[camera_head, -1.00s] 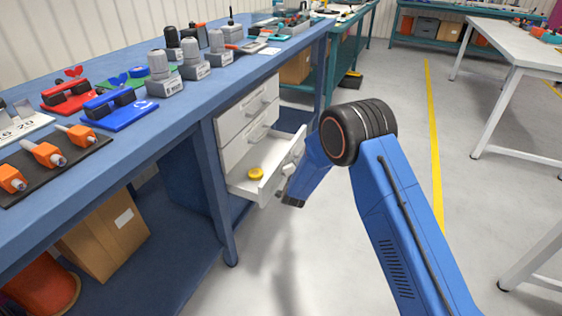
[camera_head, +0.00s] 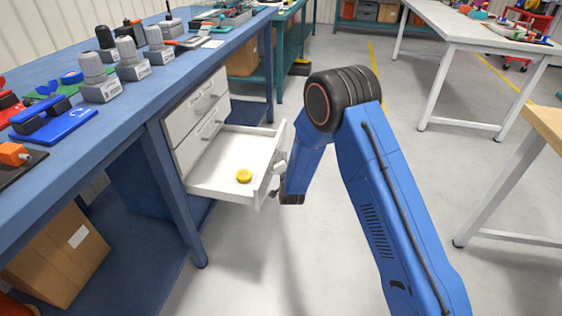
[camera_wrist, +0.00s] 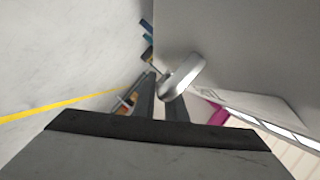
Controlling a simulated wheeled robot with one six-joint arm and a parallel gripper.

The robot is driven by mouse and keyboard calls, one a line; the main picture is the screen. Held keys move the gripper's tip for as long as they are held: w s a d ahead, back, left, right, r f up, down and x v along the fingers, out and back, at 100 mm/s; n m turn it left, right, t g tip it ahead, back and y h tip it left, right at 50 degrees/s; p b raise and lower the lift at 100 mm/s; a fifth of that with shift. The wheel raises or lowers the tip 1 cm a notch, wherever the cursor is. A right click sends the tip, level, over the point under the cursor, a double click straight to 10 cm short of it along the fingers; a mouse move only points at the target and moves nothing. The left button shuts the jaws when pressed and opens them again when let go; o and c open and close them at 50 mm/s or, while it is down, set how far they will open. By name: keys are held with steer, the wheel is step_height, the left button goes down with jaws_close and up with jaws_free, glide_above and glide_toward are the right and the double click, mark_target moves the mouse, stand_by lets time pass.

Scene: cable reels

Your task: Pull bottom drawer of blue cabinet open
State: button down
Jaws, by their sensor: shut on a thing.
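The bottom drawer (camera_head: 215,170) is white and stands well open. It sits in a white drawer unit (camera_head: 196,115) under the blue workbench; I see no separate blue cabinet. A yellow round object (camera_head: 244,176) lies in the drawer. My gripper (camera_head: 280,172) is at the outer side of the drawer front, partly hidden by my arm. In the wrist view, the silver handle (camera_wrist: 183,78) lies at my gripper fingers (camera_wrist: 160,95), which are shut on it. The drawer's front panel (camera_wrist: 235,50) fills the upper right there.
The blue workbench (camera_head: 128,110) holds several tools and grey devices. A bench leg (camera_head: 180,190) stands left of the drawer, with a cardboard box (camera_head: 60,250) below the bench. White tables (camera_head: 475,45) stand to the right.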

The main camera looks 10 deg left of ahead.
steer(key=c, duration=2.1)
jaws_free()
steer(key=shift+s, duration=0.1)
steer(key=v, duration=1.7)
steer(key=shift+s, duration=0.15)
